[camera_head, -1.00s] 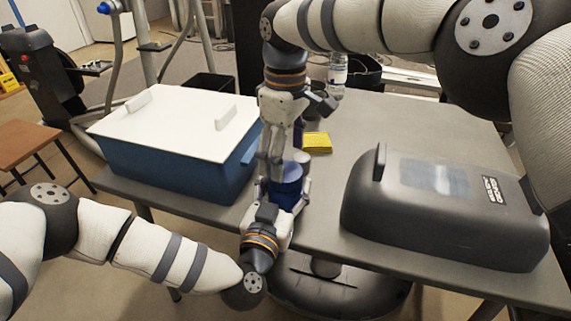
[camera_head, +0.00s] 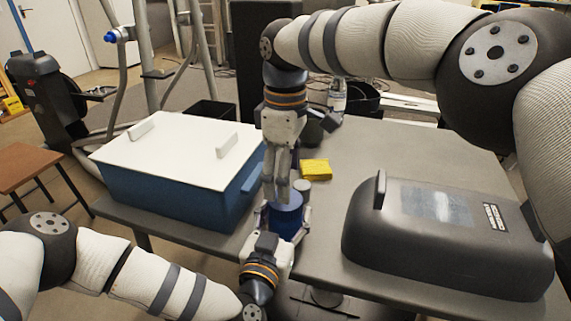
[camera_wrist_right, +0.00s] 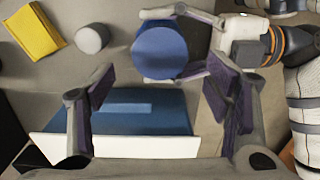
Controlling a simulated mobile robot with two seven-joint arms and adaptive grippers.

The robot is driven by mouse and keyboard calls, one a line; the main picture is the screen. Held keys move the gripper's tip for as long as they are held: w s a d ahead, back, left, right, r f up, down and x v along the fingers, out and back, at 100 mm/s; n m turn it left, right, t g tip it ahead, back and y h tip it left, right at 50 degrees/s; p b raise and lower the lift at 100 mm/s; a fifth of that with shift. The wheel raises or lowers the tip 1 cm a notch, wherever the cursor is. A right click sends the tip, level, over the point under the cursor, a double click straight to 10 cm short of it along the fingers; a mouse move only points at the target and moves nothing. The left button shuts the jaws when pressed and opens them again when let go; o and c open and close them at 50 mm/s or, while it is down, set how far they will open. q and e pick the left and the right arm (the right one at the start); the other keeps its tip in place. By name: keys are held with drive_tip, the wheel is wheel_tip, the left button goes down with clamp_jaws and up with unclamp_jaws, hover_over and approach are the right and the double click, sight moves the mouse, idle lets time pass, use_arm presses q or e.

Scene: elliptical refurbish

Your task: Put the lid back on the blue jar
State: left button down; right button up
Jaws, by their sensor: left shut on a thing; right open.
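The blue jar (camera_head: 284,222) is upright between the fingers of my left gripper (camera_head: 287,220), near the table's front edge. Its top (camera_head: 287,201) is a flat, lighter blue disc with no opening visible. I cannot tell whether this is a seated lid. In the right wrist view the jar (camera_wrist_right: 160,53) appears as a round blue disc between the left fingers. My right gripper (camera_head: 276,190) points down just behind and left of the jar top. In its wrist view the right gripper's fingers (camera_wrist_right: 157,95) are spread apart with nothing between them, and the jar is beyond them, apart.
A blue bin (camera_head: 170,185) with a white cover (camera_head: 180,150) stands left. A dark grey case (camera_head: 450,240) stands right. A small pale cylinder (camera_head: 302,185) and a yellow block (camera_head: 316,168) lie behind the jar. The table (camera_head: 400,140) is clear at centre right.

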sight(286, 217)
wheel_tip(286, 217, down, 6)
drive_tip(key=shift+r, duration=0.1)
drive_tip(key=c, duration=1.2)
drive_tip(key=m, duration=0.3)
drive_tip(key=o, duration=1.3)
